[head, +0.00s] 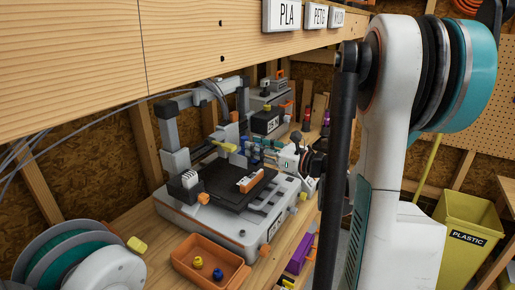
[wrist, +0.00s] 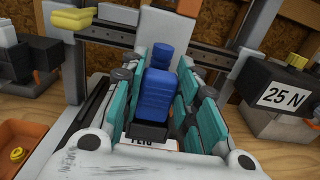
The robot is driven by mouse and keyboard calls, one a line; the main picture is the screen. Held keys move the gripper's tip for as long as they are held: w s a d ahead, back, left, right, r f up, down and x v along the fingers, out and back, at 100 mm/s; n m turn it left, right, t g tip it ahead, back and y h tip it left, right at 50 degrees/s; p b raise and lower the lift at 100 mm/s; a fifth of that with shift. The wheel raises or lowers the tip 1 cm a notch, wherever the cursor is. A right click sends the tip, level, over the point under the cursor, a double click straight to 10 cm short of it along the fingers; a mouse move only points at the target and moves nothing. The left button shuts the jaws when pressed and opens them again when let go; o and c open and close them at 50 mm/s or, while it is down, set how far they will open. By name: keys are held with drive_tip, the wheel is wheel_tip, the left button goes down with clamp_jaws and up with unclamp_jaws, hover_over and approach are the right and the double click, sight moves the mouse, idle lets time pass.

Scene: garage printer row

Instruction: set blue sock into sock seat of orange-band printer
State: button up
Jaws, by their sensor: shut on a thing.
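The blue sock (wrist: 160,88) is upright in the wrist view, between the teal fingers of my gripper (wrist: 160,95), which is shut on it. In the head view my gripper (head: 258,152) is small and reaches left over the back right of the near printer (head: 225,225). Blue shows between its fingers there, but the sock's outline is unclear. The printer has a dark bed, a grey gantry and orange knobs. I cannot make out an orange band or the sock seat for certain. The sock's lower end is partly hidden by my gripper.
An orange tray (head: 188,266) in front of the printer holds a yellow and a blue piece. A filament spool (head: 75,262) stands at lower left. A black box marked 25 N (wrist: 287,96) is right of my gripper. An orange-and-white piece (head: 252,182) lies on the bed.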

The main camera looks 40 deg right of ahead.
drive_tip(key=shift+f+b, duration=0.35)
drive_tip(key=shift+f, duration=0.1)
drive_tip(key=o, duration=0.9)
drive_tip(key=v, duration=1.2)
drive_tip(key=shift+w+r, duration=0.1)
